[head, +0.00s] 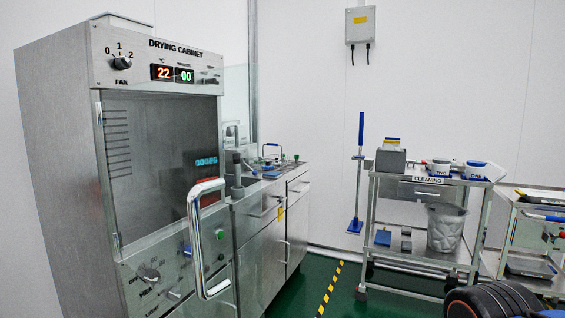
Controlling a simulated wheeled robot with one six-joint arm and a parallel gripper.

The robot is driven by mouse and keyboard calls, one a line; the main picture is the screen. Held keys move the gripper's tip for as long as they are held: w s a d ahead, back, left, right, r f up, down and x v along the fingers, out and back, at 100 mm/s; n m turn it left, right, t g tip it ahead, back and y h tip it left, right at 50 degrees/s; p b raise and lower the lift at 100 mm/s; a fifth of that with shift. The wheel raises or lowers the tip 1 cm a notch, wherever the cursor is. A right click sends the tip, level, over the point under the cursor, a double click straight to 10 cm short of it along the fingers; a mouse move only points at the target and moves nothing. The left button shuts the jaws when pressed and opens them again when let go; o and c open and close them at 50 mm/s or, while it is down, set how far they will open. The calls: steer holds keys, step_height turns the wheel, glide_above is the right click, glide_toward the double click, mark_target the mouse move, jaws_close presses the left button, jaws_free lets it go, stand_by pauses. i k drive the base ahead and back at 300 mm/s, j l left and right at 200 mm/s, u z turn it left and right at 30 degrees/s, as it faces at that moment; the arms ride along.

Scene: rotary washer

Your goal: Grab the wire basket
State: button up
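I cannot make out a wire basket for certain. A small item with a thin arched handle (272,150) stands at the far end of the steel counter in the head view; it is too small to tell what it is. The drying cabinet (170,160) stands at the left, with its clear door swung open toward me. Its inside looks dark, and thin rack-like lines (117,142) show at its left side. My gripper is not in view.
The cabinet door's metal handle (208,240) juts into the foreground. A steel cleaning trolley (415,256) and a second cart (540,208) stand at the right. A blue-handled squeegee (358,180) leans on the back wall. Green floor with a yellow-black strip lies between counter and trolley.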

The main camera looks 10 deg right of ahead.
mark_target(277, 145)
steer(key=i+l+z, duration=0.1)
steer(key=i+l, duration=0.6)
steer(key=i+l+z, duration=0.15)
steer(key=i+l, duration=0.5)
steer(key=i, duration=0.1)
